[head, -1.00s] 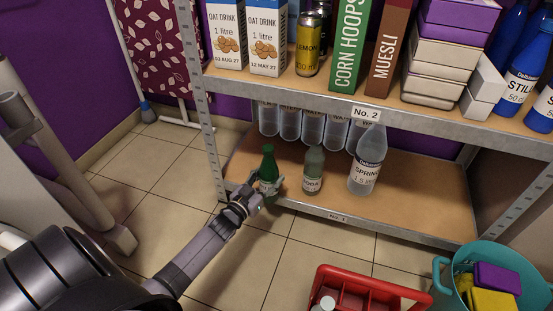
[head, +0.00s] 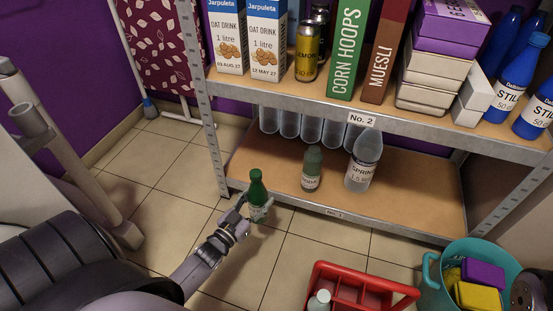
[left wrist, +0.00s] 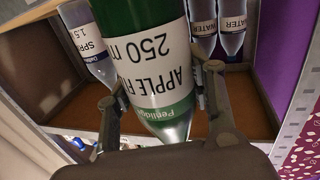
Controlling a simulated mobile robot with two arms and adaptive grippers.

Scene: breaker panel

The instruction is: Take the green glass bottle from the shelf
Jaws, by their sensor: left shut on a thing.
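The green glass bottle (head: 257,187) is in my left gripper (head: 259,208), upright in the head view. It is in front of the lower shelf (head: 400,205), out past its front edge and over the floor tiles. In the left wrist view the bottle (left wrist: 158,62) fills the middle, upside down in the picture, with a white label reading "APPLE" and "250". The fingers of my left gripper (left wrist: 158,95) are on both sides of it. My right gripper is not seen.
A grey-green bottle (head: 312,168) and a large clear bottle (head: 363,162) stand on the lower shelf, with several clear bottles behind. A red caddy (head: 362,290) and a teal bucket (head: 432,285) are on the floor at lower right. Bare tiles (head: 165,165) lie to the left.

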